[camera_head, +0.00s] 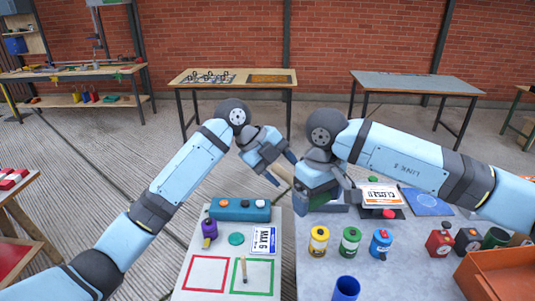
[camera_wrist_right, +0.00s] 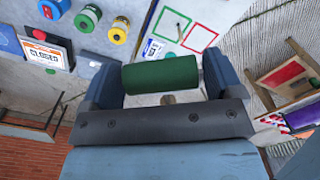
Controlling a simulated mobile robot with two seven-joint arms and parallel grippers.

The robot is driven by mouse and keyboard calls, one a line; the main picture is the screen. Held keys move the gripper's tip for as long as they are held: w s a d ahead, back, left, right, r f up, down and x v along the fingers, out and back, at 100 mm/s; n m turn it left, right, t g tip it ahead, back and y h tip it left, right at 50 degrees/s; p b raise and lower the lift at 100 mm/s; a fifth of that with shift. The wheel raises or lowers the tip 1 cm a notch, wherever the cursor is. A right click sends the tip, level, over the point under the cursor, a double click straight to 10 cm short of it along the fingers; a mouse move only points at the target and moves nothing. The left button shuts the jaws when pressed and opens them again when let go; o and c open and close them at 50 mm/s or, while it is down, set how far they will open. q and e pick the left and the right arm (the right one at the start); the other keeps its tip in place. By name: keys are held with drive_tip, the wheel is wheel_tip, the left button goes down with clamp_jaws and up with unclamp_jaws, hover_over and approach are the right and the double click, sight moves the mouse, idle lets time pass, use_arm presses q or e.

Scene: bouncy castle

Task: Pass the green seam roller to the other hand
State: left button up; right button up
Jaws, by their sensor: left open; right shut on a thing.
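The green seam roller's thick green drum (camera_wrist_right: 162,74) lies across between the two fingers of my right gripper (camera_wrist_right: 163,85) in the right wrist view. A small tan piece, which looks like part of its handle, shows beside the drum. In the head view my right gripper (camera_head: 322,198) is shut on it above the near tables, and the drum is mostly hidden there. A pale tan bar, probably the roller's handle (camera_head: 283,172), sticks out left towards my left gripper (camera_head: 281,170). My left gripper is open close by; I cannot tell whether it touches the bar.
Below are two near tables with a gap between. The right one bears several coloured canisters, a blue cup (camera_head: 346,288) and an orange tray (camera_head: 497,275).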

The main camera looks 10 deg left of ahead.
sight(291, 179)
use_arm(q)
drive_tip(key=shift+x, duration=2)
drive_tip(key=shift+c, duration=0.5)
clamp_jaws()
use_arm(e)
drive_tip(key=o, duration=0.8)
drive_tip(key=shift+r, duration=0.15)
